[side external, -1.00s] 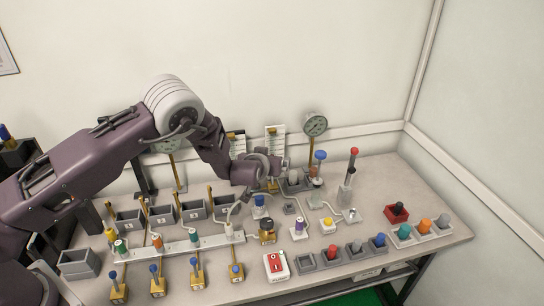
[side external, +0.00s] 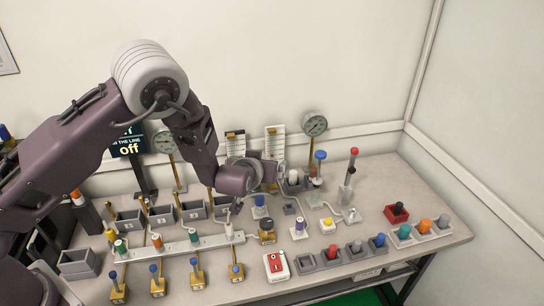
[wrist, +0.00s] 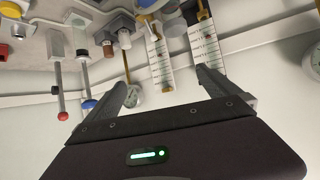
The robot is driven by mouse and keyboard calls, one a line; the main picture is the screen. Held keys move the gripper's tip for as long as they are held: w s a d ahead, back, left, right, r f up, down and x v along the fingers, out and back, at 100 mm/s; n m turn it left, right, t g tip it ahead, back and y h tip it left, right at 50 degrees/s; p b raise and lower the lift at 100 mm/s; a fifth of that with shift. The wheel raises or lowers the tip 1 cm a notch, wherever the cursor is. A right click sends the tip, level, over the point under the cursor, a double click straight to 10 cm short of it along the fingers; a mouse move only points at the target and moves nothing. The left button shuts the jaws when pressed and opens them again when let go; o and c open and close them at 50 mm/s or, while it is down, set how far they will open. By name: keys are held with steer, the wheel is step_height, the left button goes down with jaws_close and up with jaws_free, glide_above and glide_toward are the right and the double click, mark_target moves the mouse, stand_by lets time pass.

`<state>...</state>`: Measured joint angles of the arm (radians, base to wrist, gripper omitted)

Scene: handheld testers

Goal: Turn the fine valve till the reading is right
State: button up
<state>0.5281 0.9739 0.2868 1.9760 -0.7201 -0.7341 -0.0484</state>
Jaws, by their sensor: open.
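I cannot tell which fitting is the fine valve. Two dial gauges stand on brass stems: the right one (side external: 315,124) and the left one (side external: 165,142); their readings are too small to read. In the wrist view the right gauge (wrist: 135,97) shows beside one finger, and the left gauge (wrist: 312,61) is at the right edge. My gripper (wrist: 166,88) is open and empty, with two scale plates beyond its fingers. In the side view my gripper (side external: 276,172) hangs over the back middle of the bench, its fingertips partly hidden. A blue-and-grey part (wrist: 172,22) shows beyond the fingers.
A blue-topped post (side external: 320,155) and a red-topped lever (side external: 354,151) stand right of my gripper. Several brass valves with blue knobs (side external: 155,268) line the front left. A red switch box (side external: 276,264) is at the front. A dark screen (side external: 128,147) reads "off".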

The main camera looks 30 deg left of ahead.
steer(key=s+d+r+m+g+h, duration=0.1)
steer(key=s+r+m+g+h, duration=0.35)
steer(key=s+r, duration=1.5)
steer(key=s+a+r, duration=0.1)
steer(key=s+a, duration=0.1)
steer(key=s, duration=0.8)
steer(key=s+a+r+g, duration=0.1)
steer(key=s+a, duration=0.2)
steer(key=s, duration=0.8)
steer(key=shift+s+a, duration=0.15)
steer(key=shift+s, duration=0.1)
